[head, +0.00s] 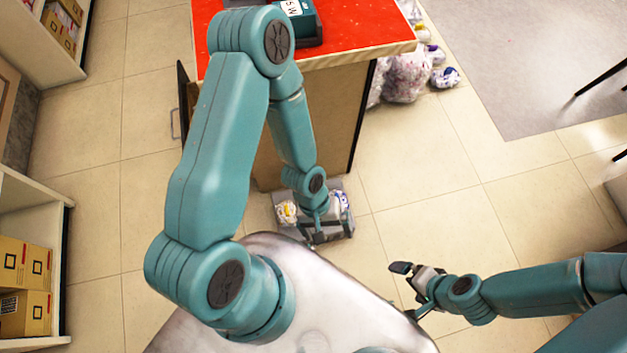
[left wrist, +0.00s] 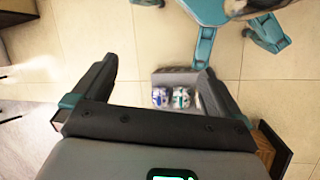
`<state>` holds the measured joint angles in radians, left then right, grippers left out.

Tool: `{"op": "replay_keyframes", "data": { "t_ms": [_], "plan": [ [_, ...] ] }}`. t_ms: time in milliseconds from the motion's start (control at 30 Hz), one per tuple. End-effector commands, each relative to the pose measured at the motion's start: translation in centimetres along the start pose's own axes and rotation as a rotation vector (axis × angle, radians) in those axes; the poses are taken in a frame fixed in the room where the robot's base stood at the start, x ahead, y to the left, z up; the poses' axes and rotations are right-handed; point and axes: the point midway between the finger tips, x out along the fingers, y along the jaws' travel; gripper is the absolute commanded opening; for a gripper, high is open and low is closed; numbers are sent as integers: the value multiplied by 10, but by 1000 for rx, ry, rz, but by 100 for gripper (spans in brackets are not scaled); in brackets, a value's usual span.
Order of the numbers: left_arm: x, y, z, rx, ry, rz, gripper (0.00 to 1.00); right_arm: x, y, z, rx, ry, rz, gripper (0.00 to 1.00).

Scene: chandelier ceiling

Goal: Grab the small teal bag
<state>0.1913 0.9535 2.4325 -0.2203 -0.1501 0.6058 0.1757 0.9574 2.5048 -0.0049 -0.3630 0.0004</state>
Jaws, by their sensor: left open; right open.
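A shallow grey box (head: 345,232) stands on the floor by the counter's base. In the left wrist view, the bag on the right (left wrist: 181,97) has teal-green marks and the other bag (left wrist: 158,97) has blue marks. In the head view, one bag (head: 286,212) shows at the box's left and one (head: 341,201) at its right. My left gripper (head: 317,226) points down over the box, open and empty, its jaws (left wrist: 157,72) wide apart; it hides the box's middle. My right gripper (head: 409,289) is open and empty, right of the box.
A red-topped counter (head: 345,35) stands behind the box, with a dark teal object (head: 308,25) with a white label on it. Wrapped bundles (head: 405,78) lie on the floor at its right. Shelves with cartons (head: 22,285) line the left.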

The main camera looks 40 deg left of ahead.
Motion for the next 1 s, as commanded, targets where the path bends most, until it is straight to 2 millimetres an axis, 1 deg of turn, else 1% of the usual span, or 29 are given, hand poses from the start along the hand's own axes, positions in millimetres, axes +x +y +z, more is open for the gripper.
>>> {"op": "replay_keyframes", "data": {
  "t_ms": [67, 133, 167, 267, 300, 367, 400, 467, 500, 600, 700, 800, 933, 1000],
  "plan": [
    [7, 0, -11, -52, -14, -13, 100, 7, 3, 0, 0, 0, 0, 100],
    [19, -3, -26, -108, -20, -36, 100, 19, 7, 0, 0, 0, 0, 100],
    [28, -6, -36, -135, -18, -49, 100, 29, 10, -1, 0, 0, 0, 100],
    [59, -24, -82, -220, 23, -115, 100, 66, 24, -1, 0, 0, 0, 100],
    [72, -32, -104, -250, 53, -143, 100, 82, 30, -2, 0, 0, 0, 100],
    [88, -45, -138, -287, 108, -181, 100, 106, 38, -2, 1, -1, 0, 100],
    [99, -54, -161, -304, 149, -202, 100, 122, 44, -2, 1, -1, 0, 100],
    [115, -67, -194, -314, 211, -227, 100, 147, 53, -3, 1, -1, 0, 100],
    [124, -75, -215, -312, 250, -240, 100, 163, 59, -3, 1, 0, 0, 100],
    [146, -91, -256, -276, 317, -252, 100, 196, 71, -4, 0, 0, 0, 100],
    [165, -100, -275, -280, 340, -243, 100, 220, 79, -4, 0, 0, 0, 100],
    [177, -108, -278, -290, 337, -243, 100, 232, 84, -5, 0, 0, 0, 100],
    [185, -112, -280, -295, 334, -243, 100, 237, 86, -5, 0, 0, 0, 100],
    [194, -115, -282, -296, 333, -244, 100, 240, 87, -5, 0, 0, 0, 100]
  ]
}}
